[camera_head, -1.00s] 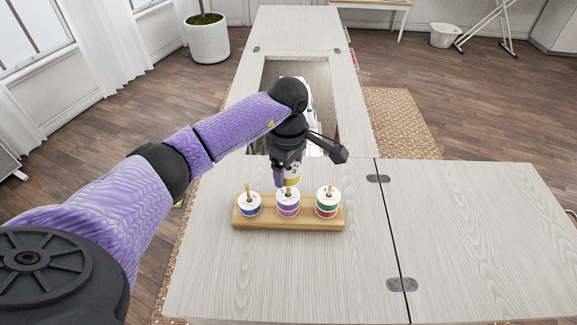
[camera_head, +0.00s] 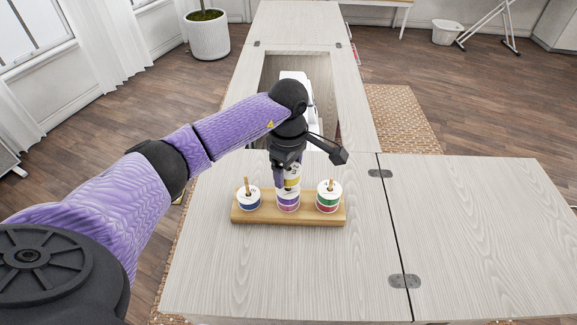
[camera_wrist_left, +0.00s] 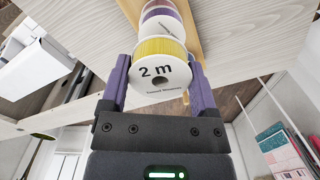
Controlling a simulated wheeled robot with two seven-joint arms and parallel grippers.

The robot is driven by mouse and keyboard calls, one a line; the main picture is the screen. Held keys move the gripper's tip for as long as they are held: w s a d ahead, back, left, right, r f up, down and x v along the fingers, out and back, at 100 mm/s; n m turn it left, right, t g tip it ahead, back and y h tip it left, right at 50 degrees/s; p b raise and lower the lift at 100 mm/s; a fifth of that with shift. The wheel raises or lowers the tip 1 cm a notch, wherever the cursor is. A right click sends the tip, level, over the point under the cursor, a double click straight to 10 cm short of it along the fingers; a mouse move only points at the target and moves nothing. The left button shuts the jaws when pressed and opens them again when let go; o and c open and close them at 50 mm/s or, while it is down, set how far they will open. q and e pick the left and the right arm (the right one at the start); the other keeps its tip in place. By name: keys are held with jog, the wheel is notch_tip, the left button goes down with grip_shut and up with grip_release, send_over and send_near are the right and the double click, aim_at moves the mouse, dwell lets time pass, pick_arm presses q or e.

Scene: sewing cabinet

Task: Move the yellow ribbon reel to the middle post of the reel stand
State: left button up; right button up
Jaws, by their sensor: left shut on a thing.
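The yellow ribbon reel (camera_head: 292,182) is held in my left gripper (camera_head: 285,178), right above the middle post of the reel stand (camera_head: 290,219). A purple reel (camera_head: 288,204) sits on that middle post, its top partly hidden by the yellow reel and the gripper. In the left wrist view the yellow reel (camera_wrist_left: 162,48), marked "2 m", is between the two purple fingers, with the purple reel (camera_wrist_left: 160,14) just beyond it. I cannot tell whether the post tip is inside the yellow reel. My right gripper is out of view.
A white machine (camera_head: 296,86) is in the cabinet opening behind. The right leaf (camera_head: 480,235) is clear.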

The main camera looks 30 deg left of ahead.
pick_arm(q)
jog(key=shift+f+b, duration=0.75)
jog(key=shift+f, duration=0.35)
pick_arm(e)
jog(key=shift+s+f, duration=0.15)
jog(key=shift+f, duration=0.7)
pick_arm(q)
jog(key=o, duration=1.1)
notch_tip(320, 180, up, 5)
jog(key=shift+f+p, duration=0.15)
jog(key=shift+p, duration=0.6)
notch_tip(320, 180, up, 5)
jog(key=shift+f+p, duration=0.1)
jog(key=shift+p, duration=0.45)
jog(key=shift+r, duration=0.25)
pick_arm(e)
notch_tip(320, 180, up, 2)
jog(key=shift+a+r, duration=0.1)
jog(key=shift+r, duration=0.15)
